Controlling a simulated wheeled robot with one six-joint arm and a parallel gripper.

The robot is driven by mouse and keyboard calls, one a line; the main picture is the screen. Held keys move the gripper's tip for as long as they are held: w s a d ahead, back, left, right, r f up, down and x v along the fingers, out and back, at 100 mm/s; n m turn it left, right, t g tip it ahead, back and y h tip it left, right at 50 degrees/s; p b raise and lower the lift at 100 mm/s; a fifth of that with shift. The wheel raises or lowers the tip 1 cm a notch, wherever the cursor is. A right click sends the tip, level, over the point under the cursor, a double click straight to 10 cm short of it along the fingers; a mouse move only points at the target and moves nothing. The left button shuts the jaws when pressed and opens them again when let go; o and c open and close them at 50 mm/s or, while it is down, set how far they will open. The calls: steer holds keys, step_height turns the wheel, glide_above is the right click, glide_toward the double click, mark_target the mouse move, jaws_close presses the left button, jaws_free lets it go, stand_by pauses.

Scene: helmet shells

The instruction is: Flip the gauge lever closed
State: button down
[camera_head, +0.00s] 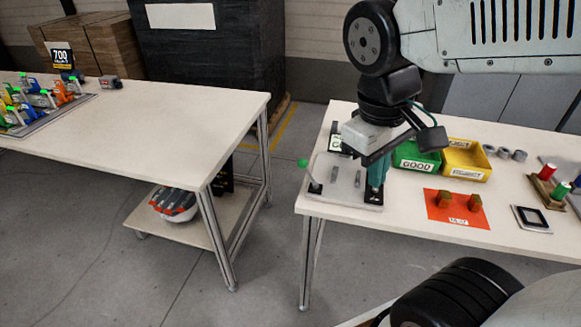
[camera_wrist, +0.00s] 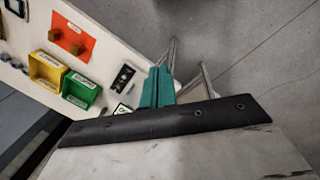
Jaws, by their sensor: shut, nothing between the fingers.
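The gauge is a pale flat plate (camera_head: 345,196) at the near left corner of the right table, with small grey upright parts on it. A green knob (camera_head: 302,162) stands up at its left end, on what looks like a thin lever arm. The knob is above the plate level and leans out past the table's left edge. My gripper (camera_head: 378,187) points down over the right end of the plate, right of the knob and apart from it. Its teal fingers are together and empty; they also show in the wrist view (camera_wrist: 157,88), where I cannot make out the lever.
Behind my gripper are a green GOOD bin (camera_head: 416,162) and a yellow bin (camera_head: 467,160). An orange mat (camera_head: 455,208) with two brown pieces lies to the right. A floor gap separates this table from the left table (camera_head: 170,110).

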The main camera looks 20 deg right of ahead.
steer(key=w+a+f+n+t+h, duration=0.2)
steer(key=w+a+f+n+h, duration=0.3)
steer(key=w+a+f+n, duration=0.2)
steer(key=w+a+f+n+t+h, duration=0.2)
steer(key=w+a+f+n+h, duration=0.3)
steer(key=w+a+n, duration=0.5)
steer(key=w+f+n, duration=0.1)
steer(key=w+n, duration=0.1)
steer(key=w, duration=0.2)
steer(key=shift+w+a+f+h, duration=0.15)
steer(key=shift+f+h, duration=0.15)
steer(key=shift+f, duration=0.1)
glide_toward(307, 172)
steer(key=w+f, duration=0.1)
steer(key=d, duration=0.1)
steer(key=w+d, duration=0.1)
steer(key=d, duration=0.1)
steer(key=shift+w+d+r, duration=0.1)
steer(key=shift+w+d, duration=0.05)
steer(key=shift+w, duration=0.05)
